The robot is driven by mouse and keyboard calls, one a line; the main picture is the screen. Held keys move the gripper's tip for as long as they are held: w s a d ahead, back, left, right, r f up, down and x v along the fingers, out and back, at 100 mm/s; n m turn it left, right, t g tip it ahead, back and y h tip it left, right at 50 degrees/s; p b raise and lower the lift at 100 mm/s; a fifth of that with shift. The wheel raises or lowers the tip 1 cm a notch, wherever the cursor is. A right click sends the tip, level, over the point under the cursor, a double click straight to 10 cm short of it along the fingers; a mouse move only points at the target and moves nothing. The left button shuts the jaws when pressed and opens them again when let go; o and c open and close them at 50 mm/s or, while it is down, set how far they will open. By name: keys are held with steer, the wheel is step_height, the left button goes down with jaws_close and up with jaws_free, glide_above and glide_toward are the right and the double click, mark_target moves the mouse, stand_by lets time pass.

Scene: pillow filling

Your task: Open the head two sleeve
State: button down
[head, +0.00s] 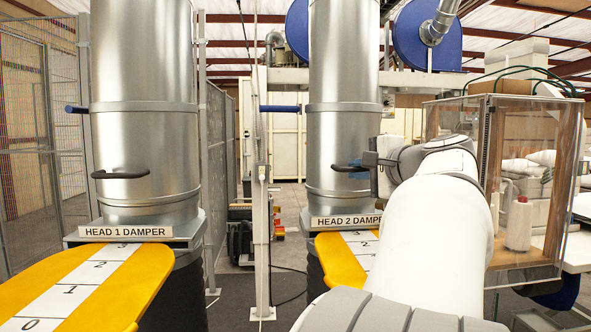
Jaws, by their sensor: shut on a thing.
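The head two sleeve (343,130) is the shiny metal cylinder at the centre, above the plate marked "HEAD 2 DAMPER" (347,221). A dark curved handle (344,168) sticks out from its front. My gripper (373,166) is at the right end of this handle and shut on it. The fingers are small here and partly hidden by my white arm, which comes in from the lower right. A blue lever (280,108) points left from the sleeve's upper part.
Head one's matching cylinder (144,110) with its dark handle (120,174) stands at the left. Yellow numbered plates (122,293) jut out below both heads. A glass-sided wooden cabinet (527,180) stands close to the right of my arm. A grey post (262,200) stands between the heads.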

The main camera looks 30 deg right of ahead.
stand_by(0.4)
step_height(320, 180, up, 17)
steer(key=p, duration=1.1)
steer(key=c, duration=1.5)
jaws_free()
steer(key=shift+f, duration=0.1)
steer(key=shift+s, duration=0.1)
steer(key=s+r+b, duration=0.1)
steer(key=s, duration=0.6)
steer(key=shift+s+a+r, duration=0.2)
steer(key=shift+a, duration=0.15)
